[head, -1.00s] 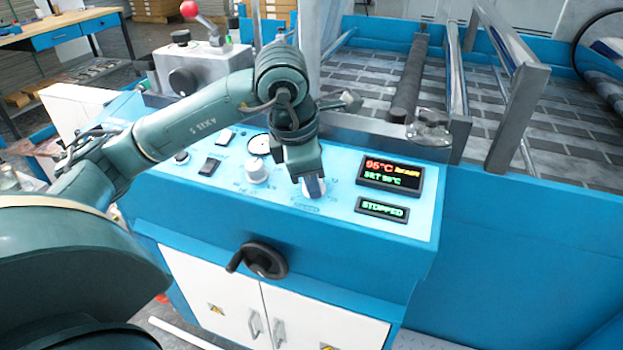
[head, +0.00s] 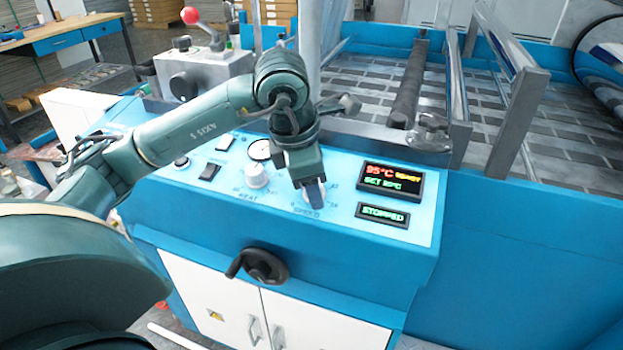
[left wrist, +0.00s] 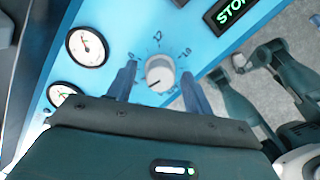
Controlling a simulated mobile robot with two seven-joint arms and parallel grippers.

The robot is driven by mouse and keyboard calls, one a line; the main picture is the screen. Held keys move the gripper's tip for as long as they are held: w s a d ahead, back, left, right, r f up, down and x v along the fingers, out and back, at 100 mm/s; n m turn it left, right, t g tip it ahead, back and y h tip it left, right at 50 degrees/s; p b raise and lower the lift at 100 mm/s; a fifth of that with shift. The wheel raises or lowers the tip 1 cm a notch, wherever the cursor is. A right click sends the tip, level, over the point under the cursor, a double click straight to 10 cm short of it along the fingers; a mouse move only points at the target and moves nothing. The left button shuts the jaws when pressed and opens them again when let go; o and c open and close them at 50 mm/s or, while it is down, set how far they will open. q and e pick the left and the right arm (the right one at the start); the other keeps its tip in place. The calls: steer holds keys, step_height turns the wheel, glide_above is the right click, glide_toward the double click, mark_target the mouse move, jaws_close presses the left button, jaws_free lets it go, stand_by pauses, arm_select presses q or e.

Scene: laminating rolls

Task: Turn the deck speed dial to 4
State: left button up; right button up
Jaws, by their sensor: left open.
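The speed dial (left wrist: 159,72) is a small pale round knob on the light blue panel, with a printed scale around it. A dark mark shows on its lower part; I cannot read its exact setting. My left gripper (left wrist: 158,86) is open, with one finger on each side of the dial and a visible gap to it on both sides. In the head view my left gripper (head: 314,193) points down over the SPEED label and hides most of the dial.
A black handwheel (head: 264,266) sticks out from the front below.

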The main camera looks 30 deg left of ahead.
arm_select(q)
steer(key=shift+r, duration=0.1)
steer(key=p+v, duration=0.2)
steer(key=v, duration=1.1)
